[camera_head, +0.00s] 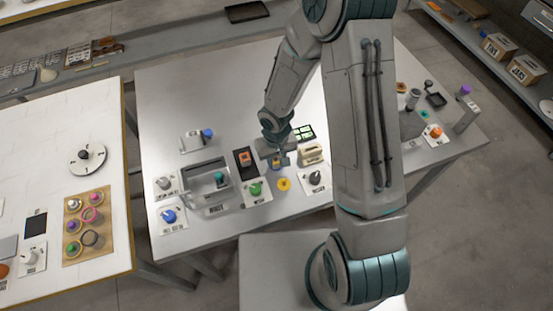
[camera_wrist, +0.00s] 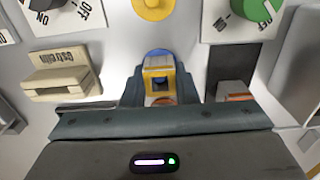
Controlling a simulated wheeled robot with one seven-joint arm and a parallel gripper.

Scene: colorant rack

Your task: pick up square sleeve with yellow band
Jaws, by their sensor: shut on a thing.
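The square sleeve with a yellow band (camera_wrist: 158,70) stands between my fingers in the wrist view. Its yellow face has a dark square opening, with blue showing behind it and an orange-brown patch at its near end. My gripper (camera_wrist: 159,88) is shut on the sleeve, one finger on each side. In the head view my gripper (camera_head: 279,158) is low over the middle of the white table, and the sleeve is small there and partly covered by it. Whether the sleeve touches the table I cannot tell.
A cream box (camera_wrist: 58,82) is left of my gripper in the wrist view. A yellow disc (camera_wrist: 152,8) and a green knob (camera_wrist: 250,10) lie beyond. An orange block (camera_head: 245,158) sits on a black strip. A grey bin (camera_head: 205,188) stands farther left.

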